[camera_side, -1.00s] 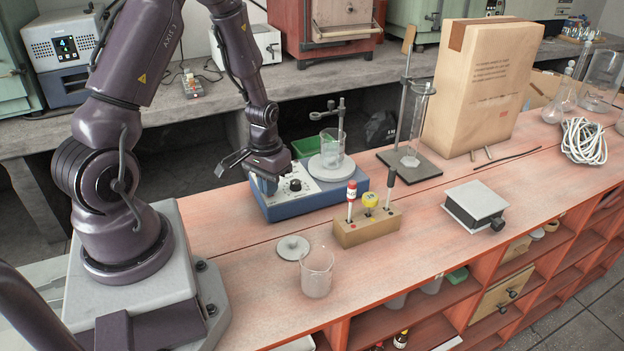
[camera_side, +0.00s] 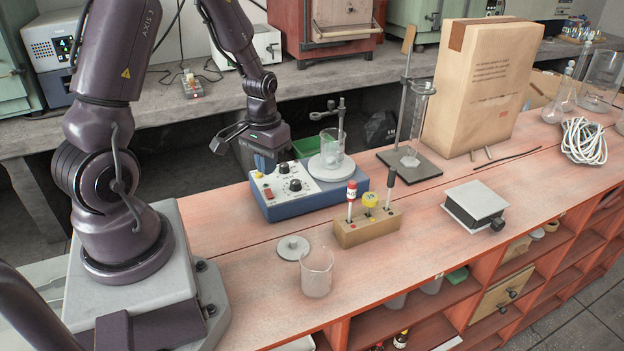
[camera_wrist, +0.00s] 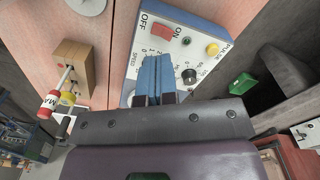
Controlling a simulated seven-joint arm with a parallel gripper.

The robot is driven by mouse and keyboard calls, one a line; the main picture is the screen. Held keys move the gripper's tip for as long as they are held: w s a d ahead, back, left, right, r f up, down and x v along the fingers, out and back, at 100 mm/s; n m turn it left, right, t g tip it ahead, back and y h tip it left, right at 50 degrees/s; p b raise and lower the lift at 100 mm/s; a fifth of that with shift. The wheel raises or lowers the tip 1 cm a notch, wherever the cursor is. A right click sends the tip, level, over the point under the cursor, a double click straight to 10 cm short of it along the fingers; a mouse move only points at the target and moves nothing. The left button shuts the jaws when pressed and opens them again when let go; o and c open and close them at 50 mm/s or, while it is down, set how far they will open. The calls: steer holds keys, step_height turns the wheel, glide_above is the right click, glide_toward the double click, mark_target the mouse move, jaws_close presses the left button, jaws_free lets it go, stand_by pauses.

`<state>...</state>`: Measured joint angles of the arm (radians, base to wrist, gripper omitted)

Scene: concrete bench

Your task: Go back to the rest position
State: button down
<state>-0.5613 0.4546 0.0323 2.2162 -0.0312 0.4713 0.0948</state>
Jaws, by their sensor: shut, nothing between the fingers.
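My gripper (camera_side: 264,165) is shut and empty. It hangs in the air above the back-left part of the blue and white stirrer (camera_side: 310,195), which carries knobs, a red switch and a yellow button. In the wrist view, the blue fingertips of my gripper (camera_wrist: 155,75) lie together in front of the stirrer panel (camera_wrist: 185,30), covering part of it. A glass beaker (camera_side: 332,145) stands on the stirrer's round plate. I cannot tell the exact gap between the fingertips and the panel.
A wooden block (camera_side: 368,228) with several upright tools stands in front of the stirrer. An empty beaker (camera_side: 316,272) and a round lid (camera_side: 291,247) are nearer the front. A retort stand (camera_side: 425,168) and a large box (camera_side: 480,90) stand to the right.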

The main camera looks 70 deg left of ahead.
steer(key=shift+r, duration=0.6)
steer(key=shift+s+d, duration=0.15)
steer(key=shift+s, duration=0.1)
steer(key=s+d+r+m+t, duration=0.2)
steer(key=s+d+r+m, duration=0.1)
steer(key=d+r, duration=0.5)
steer(key=s+d+r+m+t, duration=0.3)
steer(key=d+r, duration=0.6)
steer(key=r, duration=0.4)
steer(key=shift+d+r+t, duration=0.15)
steer(key=shift+r+t, duration=0.15)
steer(key=shift+r, duration=0.05)
